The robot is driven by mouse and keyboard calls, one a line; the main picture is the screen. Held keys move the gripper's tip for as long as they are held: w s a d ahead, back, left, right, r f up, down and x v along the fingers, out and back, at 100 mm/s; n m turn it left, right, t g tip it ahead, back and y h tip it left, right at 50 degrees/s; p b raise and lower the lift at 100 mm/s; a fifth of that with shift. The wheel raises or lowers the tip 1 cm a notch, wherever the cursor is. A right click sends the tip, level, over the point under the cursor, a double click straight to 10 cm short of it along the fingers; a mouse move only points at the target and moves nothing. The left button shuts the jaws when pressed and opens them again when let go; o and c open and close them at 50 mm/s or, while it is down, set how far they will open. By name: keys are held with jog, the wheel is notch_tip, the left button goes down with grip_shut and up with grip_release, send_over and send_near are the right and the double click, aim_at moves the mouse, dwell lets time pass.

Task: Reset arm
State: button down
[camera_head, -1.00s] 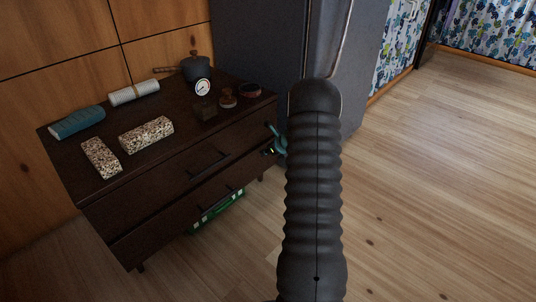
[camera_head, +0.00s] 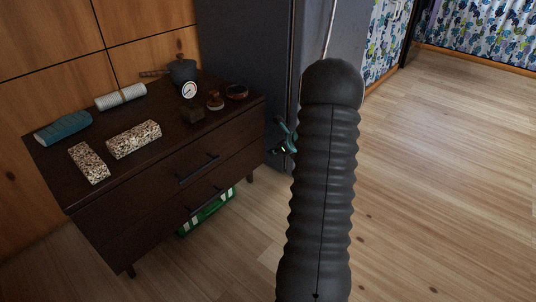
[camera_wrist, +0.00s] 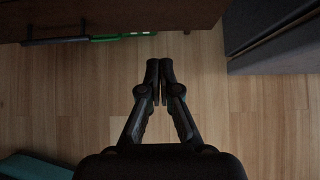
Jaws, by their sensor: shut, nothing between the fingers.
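My gripper (camera_wrist: 159,75) shows in the wrist view with its two black fingers together and nothing between them. It hangs over the wood floor, in front of the dark dresser (camera_wrist: 110,12). In the head view my black ribbed arm rises through the middle of the picture. Part of my gripper (camera_head: 285,136) shows just left of the arm, beside the dresser's right end; the arm hides the rest.
The dark dresser (camera_head: 150,200) bears two speckled blocks, a blue roll, a white roll, a pot, a dial gauge and small items. A green crate (camera_head: 207,213) lies beneath it. A grey cabinet (camera_head: 245,60) stands behind. The floor (camera_head: 440,180) at right is clear.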

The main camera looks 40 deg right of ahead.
jog(key=shift+s+d+r, duration=0.15)
jog(key=shift+s+r, duration=0.25)
jog(key=shift+s, duration=0.05)
